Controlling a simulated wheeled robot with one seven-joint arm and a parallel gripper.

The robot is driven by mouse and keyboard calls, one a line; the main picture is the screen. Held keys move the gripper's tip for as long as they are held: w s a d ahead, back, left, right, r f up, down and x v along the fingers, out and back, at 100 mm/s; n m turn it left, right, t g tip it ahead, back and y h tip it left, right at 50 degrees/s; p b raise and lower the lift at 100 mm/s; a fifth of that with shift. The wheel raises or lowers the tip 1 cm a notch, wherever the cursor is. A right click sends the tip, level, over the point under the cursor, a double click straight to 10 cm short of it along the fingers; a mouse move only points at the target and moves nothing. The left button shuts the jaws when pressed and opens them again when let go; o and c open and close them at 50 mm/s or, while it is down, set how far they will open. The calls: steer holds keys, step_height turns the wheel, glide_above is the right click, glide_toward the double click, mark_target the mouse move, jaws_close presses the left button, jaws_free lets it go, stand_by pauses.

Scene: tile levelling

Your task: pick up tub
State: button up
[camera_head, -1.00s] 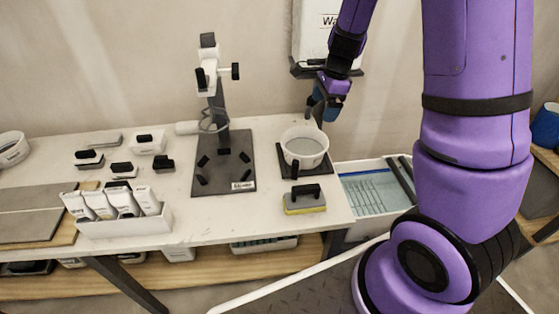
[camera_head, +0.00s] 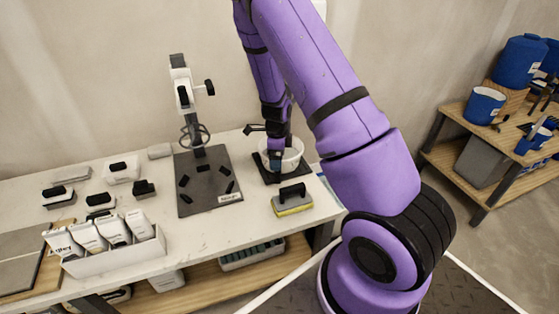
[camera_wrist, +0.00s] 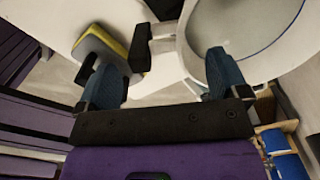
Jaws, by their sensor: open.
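The tub (camera_head: 294,153) is a white round bowl with a grey inside, upright near the right end of the white table. My gripper (camera_head: 274,163) is down at its front left side and hides part of it. In the wrist view the tub's rim and inside (camera_wrist: 245,28) fill the upper right. Its black handle (camera_wrist: 140,48) shows ahead of the gap between the blue fingers. My gripper (camera_wrist: 165,82) is open and empty there, with the right finger overlapping the tub's wall in view. I cannot tell whether it touches.
A yellow-edged sponge float (camera_head: 293,200) lies just in front of the tub; it also shows in the wrist view (camera_wrist: 98,50). A dark stand base (camera_head: 208,182) with an upright post is to the left. A box of white packets (camera_head: 120,250) sits front left.

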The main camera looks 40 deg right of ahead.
steer(key=shift+s+f, duration=0.15)
steer(key=shift+f, duration=1.25)
steer(key=shift+s+f, duration=0.15)
steer(key=shift+f, duration=1.25)
steer(key=c, duration=1.1)
